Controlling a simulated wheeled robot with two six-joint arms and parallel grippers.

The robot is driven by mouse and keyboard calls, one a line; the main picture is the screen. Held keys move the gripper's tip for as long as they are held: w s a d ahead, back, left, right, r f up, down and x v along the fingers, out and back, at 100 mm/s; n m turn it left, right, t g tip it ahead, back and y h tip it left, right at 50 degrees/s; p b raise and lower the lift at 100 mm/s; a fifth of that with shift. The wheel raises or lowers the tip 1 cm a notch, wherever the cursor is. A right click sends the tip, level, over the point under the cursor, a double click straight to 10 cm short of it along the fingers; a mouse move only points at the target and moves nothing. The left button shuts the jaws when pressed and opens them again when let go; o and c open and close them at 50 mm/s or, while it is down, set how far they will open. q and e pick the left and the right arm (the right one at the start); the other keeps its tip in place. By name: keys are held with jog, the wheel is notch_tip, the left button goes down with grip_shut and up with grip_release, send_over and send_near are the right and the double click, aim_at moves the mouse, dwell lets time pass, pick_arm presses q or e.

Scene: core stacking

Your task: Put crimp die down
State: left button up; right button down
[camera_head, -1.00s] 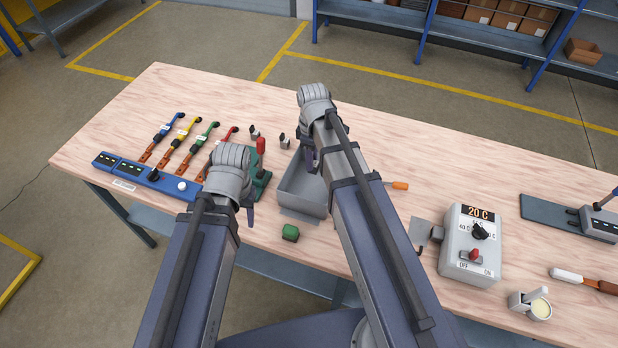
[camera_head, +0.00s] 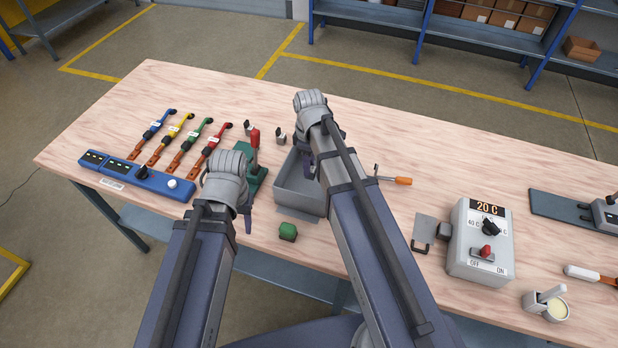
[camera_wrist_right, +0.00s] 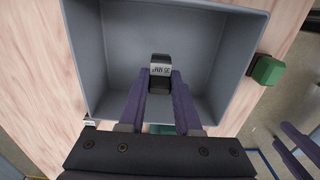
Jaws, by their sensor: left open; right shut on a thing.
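The crimp die (camera_wrist_right: 160,70) is a small dark block with a pale printed label. In the right wrist view it sits between the fingertips of my right gripper (camera_wrist_right: 160,86), which is shut on it. The grey open bin (camera_wrist_right: 210,46) lies around and beneath the die in that view; I cannot tell whether the die touches its floor. In the head view my right gripper (camera_head: 312,168) is over the bin (camera_head: 297,196), and the arm hides the die. My left gripper (camera_head: 246,216) is open and empty, left of the bin.
Two small dies (camera_head: 250,128) (camera_head: 281,137) stand behind the bin. A green tool with a red handle (camera_head: 254,140) is left of it. A green block (camera_head: 288,232) lies in front. Several coloured cables (camera_head: 178,139) lie left; a heater box (camera_head: 480,240) stands right.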

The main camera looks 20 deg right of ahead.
jog(key=shift+f+b, duration=1.95)
jog(key=shift+r, duration=0.15)
jog(key=c, duration=0.6)
grip_release()
notch_tip(320, 180, up, 12)
jog(key=p, duration=1.2)
jog(key=shift+r, duration=0.1)
jog(key=s+a+m+h, duration=0.1)
jog(key=s+a+m, duration=0.6)
jog(key=s+a, duration=0.3)
jog(key=shift+s, duration=2.35)
